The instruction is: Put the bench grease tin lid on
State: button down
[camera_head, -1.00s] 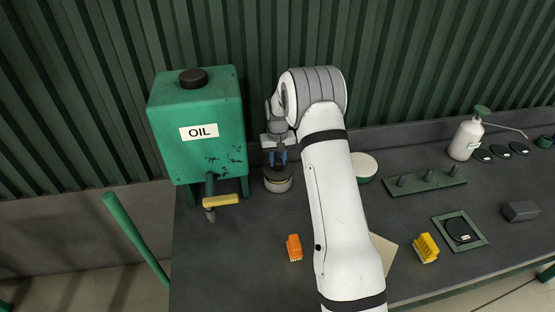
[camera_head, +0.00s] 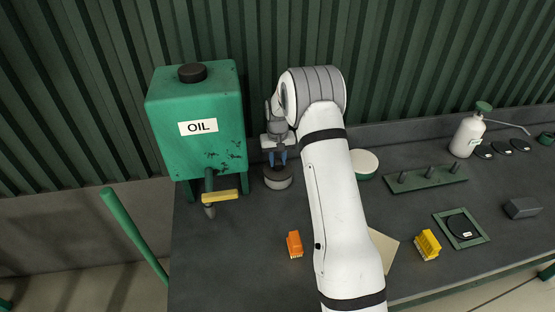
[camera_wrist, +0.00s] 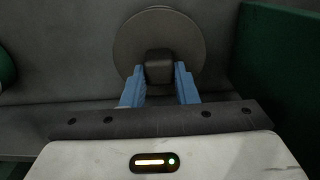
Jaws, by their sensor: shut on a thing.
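The bench grease tin (camera_head: 278,183) is a short, pale round tin on the bench, right of the oil tank. Its lid (camera_head: 270,172) is a grey-brown disc on top of the tin, appearing level and touching its rim. In the wrist view, the round lid (camera_wrist: 128,48) has a dark block-like knob (camera_wrist: 158,66) in its middle. My gripper (camera_head: 278,158) points down over the tin. Its blue fingers (camera_wrist: 160,82) are shut on the knob. The lid hides the inside of the tin, and the far side of its seating is out of sight.
A green oil tank (camera_head: 198,125) stands close on the left, with a yellow-handled tap (camera_head: 221,196). A white-topped round container (camera_head: 364,163) is right of my arm. An orange brush (camera_head: 294,245) lies in front. Bare bench lies between the tin and the brush.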

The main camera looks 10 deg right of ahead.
jog(key=c, duration=1.1)
grip_release()
jog(key=shift+o, duration=0.2)
jog(key=shift+r+b, duration=0.7)
jog(key=shift+r, duration=3.2)
